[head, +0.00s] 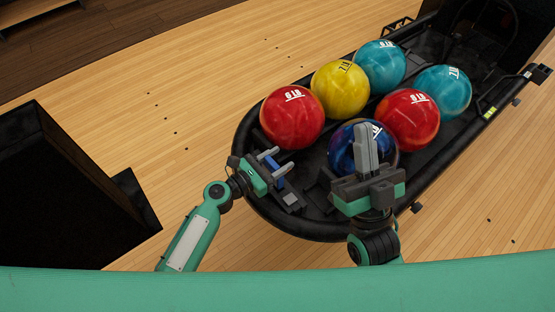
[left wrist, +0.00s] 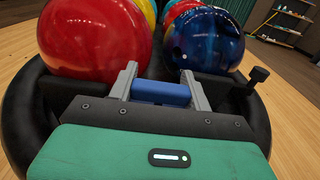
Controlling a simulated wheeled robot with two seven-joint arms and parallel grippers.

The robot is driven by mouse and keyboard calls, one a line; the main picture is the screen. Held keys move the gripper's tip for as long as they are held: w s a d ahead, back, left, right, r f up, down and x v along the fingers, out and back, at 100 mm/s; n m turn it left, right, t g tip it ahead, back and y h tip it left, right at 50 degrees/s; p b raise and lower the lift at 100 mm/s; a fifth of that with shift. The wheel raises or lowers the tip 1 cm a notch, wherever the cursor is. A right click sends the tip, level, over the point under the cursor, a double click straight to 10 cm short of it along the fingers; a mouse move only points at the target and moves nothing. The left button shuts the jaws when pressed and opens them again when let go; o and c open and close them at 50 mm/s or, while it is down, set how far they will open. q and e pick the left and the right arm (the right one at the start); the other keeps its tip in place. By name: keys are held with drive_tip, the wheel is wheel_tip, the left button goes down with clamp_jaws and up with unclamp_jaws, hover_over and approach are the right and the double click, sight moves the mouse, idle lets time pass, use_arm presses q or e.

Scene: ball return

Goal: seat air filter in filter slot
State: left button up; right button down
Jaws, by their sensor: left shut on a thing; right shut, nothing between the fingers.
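The air filter, seen as a small blue block (left wrist: 160,93), is between the fingers of my left gripper (left wrist: 160,80), which is shut on it. In the head view my left gripper (head: 276,160) is at the near left end of the black ball return, with a bit of blue (head: 281,183) showing beside its fingers. My right gripper (head: 366,140) is shut and empty, upright in front of the dark blue ball. I cannot clearly make out the filter slot; a small grey patch (head: 291,199) shows on the return's near end.
The black ball return (head: 305,231) holds several balls: red (head: 292,117), yellow (head: 340,88), teal (head: 379,66) and dark blue (head: 345,157). In the left wrist view a red ball (left wrist: 95,38) and the dark blue ball (left wrist: 206,40) stand close beyond the fingers. Wood floor lies around.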

drive_tip(key=shift+w+a+f+g, duration=0.15)
drive_tip(key=shift+w+f+g, duration=0.1)
drive_tip(key=shift+f, duration=0.2)
drive_tip(key=shift+w+a+f+g, duration=0.1)
drive_tip(key=shift+f+g, duration=0.15)
drive_tip(key=shift+f, duration=0.15)
use_arm(q)
drive_tip(key=shift+f, duration=0.25)
use_arm(e)
drive_tip(key=shift+s+d+r+t, duration=0.25)
drive_tip(key=shift+s+r+t, duration=0.15)
drive_tip(key=shift+r, duration=0.15)
